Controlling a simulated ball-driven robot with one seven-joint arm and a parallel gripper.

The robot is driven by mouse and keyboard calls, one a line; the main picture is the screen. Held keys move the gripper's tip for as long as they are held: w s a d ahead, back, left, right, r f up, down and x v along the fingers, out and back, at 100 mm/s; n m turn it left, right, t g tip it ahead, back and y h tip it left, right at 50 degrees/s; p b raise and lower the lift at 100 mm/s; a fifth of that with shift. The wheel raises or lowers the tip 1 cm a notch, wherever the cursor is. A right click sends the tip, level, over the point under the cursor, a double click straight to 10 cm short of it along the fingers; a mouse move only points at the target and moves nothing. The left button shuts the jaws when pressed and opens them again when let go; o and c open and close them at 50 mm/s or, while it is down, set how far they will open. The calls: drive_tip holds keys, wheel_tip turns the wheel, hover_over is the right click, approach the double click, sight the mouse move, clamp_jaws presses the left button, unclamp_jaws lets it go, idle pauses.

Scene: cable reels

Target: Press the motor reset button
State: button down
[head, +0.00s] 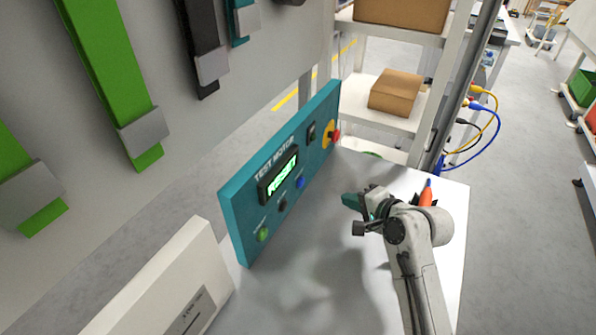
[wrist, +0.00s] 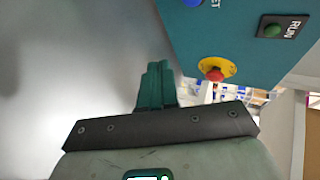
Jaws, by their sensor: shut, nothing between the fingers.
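The teal test motor panel (head: 232,213) stands upright on a white bench, left of my gripper in the head view. Its blue button (head: 300,183) sits right of the lit display (head: 279,182). In the wrist view that blue button (wrist: 191,2) is cut off at the top edge, beside lettering ending in "SET". My gripper (head: 347,201) is shut and empty, with teal fingers. It is right of the blue button, apart from the panel. The fingers also show in the wrist view (wrist: 157,68), below and left of the button.
The panel also has a red stop button (head: 336,136) on yellow, a RUN indicator (wrist: 272,31), a black button (head: 282,205) and a green button (head: 263,234). A white box (head: 165,280) stands at lower left. An orange-handled tool (head: 427,195) is behind my wrist. Bench space before the panel is clear.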

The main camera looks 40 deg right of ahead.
sight(301, 183)
drive_tip(key=shift+w, duration=0.1)
drive_tip(key=w+a, duration=0.1)
drive_tip(key=w, duration=0.1)
drive_tip(key=w+b, duration=0.1)
drive_tip(key=w, duration=0.1)
drive_tip(key=w+a, duration=0.1)
drive_tip(key=w, duration=0.1)
drive_tip(key=shift+w+a+b, duration=0.25)
drive_tip(key=shift+a+b, duration=0.05)
drive_tip(key=shift+b, duration=0.05)
drive_tip(key=shift+w+a, duration=0.25)
drive_tip(key=shift+w, duration=0.5)
drive_tip(key=shift+w+r, duration=0.1)
drive_tip(key=shift+w, duration=0.05)
idle(1.5)
drive_tip(key=shift+w+a+p, duration=0.15)
drive_tip(key=shift+w+p, duration=0.1)
drive_tip(key=shift+p, duration=0.1)
drive_tip(key=shift+w+a, duration=0.15)
drive_tip(key=shift+w, duration=0.25)
idle(0.8)
drive_tip(key=shift+s+d+p, duration=0.25)
drive_tip(key=shift+s+p, duration=0.35)
drive_tip(key=shift+s, duration=0.2)
